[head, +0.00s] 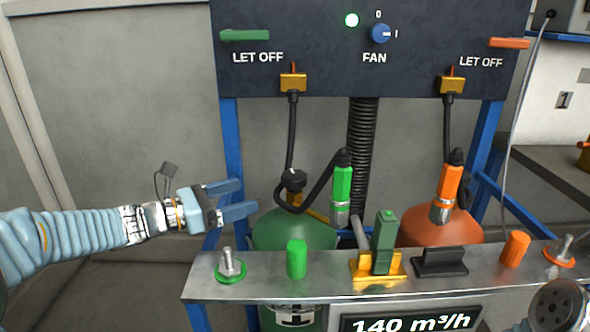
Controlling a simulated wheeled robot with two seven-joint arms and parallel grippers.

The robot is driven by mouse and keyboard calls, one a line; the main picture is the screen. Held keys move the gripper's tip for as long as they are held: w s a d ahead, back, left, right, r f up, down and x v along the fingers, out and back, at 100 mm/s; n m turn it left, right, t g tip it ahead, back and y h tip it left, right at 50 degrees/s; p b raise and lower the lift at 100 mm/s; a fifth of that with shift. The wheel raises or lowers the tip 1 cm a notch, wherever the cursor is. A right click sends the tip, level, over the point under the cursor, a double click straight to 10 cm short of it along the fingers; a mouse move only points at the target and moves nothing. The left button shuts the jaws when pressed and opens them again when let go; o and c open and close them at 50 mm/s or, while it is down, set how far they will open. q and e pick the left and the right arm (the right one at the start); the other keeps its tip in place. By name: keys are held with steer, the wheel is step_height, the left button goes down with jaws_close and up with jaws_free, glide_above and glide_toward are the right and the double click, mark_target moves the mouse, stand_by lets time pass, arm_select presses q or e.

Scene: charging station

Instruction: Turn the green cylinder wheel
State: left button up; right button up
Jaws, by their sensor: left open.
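The green gas cylinder (285,232) stands behind the metal shelf on the left. Its dark wheel (293,180) sits on top, with a black hose beside it. My left gripper (249,197) reaches in from the left, jaws open and pointing right. Its fingertips are a short gap to the left of the wheel, slightly lower in the picture, and nothing is between them. At the bottom right corner a dark round part of my right arm shows; its fingers are out of sight.
A green nozzle (342,185) hangs right of the wheel. The metal shelf (330,284) in front carries green and orange caps, bolts and a yellow-based green clamp (383,245). A blue frame post (231,135) rises behind my left gripper. An orange cylinder (425,233) stands at right.

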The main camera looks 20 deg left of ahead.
mark_target(294, 174)
arm_select(q)
steer(key=x, duration=0.9)
steer(key=p+x, duration=0.1)
steer(key=x, duration=0.3)
steer(key=shift+w+d+r, duration=0.3)
steer(key=shift+r, duration=0.1)
steer(key=shift+c, duration=0.3)
steer(key=c, duration=0.9)
steer(key=shift+r+m+g+h+p, duration=0.3)
steer(key=shift+m+g+h+p, duration=0.15)
steer(key=shift+p, duration=0.5)
steer(key=shift+f+m+g+h+p, duration=0.15)
steer(key=shift+m+g+h+p, duration=0.15)
steer(key=shift+m+g+h, duration=0.2)
steer(key=shift+f+m+g+h, duration=0.15)
steer(key=shift+m+g+h, duration=0.4)
steer(key=shift+g, duration=0.3)
steer(key=o, duration=1)
steer(key=shift+c, duration=0.2)
